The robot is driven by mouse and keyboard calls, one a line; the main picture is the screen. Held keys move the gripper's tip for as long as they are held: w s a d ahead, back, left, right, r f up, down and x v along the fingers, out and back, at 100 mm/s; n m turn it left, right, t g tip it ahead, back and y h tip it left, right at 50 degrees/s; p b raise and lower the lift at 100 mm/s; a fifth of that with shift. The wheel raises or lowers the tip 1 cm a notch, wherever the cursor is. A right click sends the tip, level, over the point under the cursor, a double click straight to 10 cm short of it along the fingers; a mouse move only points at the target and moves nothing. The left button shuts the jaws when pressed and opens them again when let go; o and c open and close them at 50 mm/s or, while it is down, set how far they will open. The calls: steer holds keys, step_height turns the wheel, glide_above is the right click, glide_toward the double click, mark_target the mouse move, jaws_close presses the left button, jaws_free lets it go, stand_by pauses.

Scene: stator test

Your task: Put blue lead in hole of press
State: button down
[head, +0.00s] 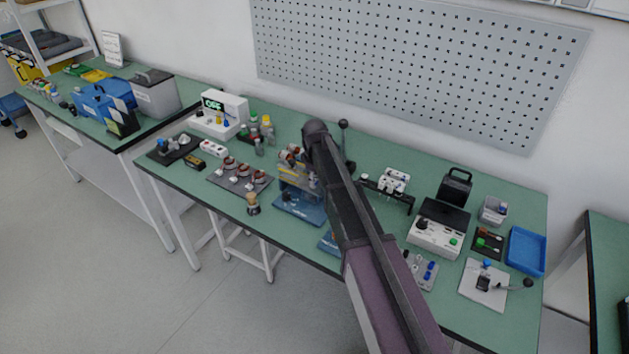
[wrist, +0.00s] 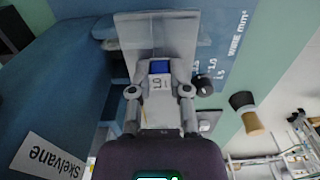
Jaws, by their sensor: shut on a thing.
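The press (head: 300,196) stands on a blue base near the front edge of the bench in the head view, partly behind my arm. In the wrist view, its blue base (wrist: 228,50) carries the print "WIRE mm²". My gripper (wrist: 160,92) is shut close to the press. Between its fingertips is a small blue piece, which looks like the blue lead (wrist: 160,68). In the head view, the fingertips are hidden.
A wooden-handled tool (head: 253,203) stands left of the press and also shows in the wrist view (wrist: 245,110). A tray of coils (head: 240,177) lies further left. A plate with blue pieces (head: 424,270) lies right of my arm. A blue tray (head: 526,250) is far right.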

steer(key=c, duration=0.5)
jaws_free()
steer(key=shift+r, duration=0.25)
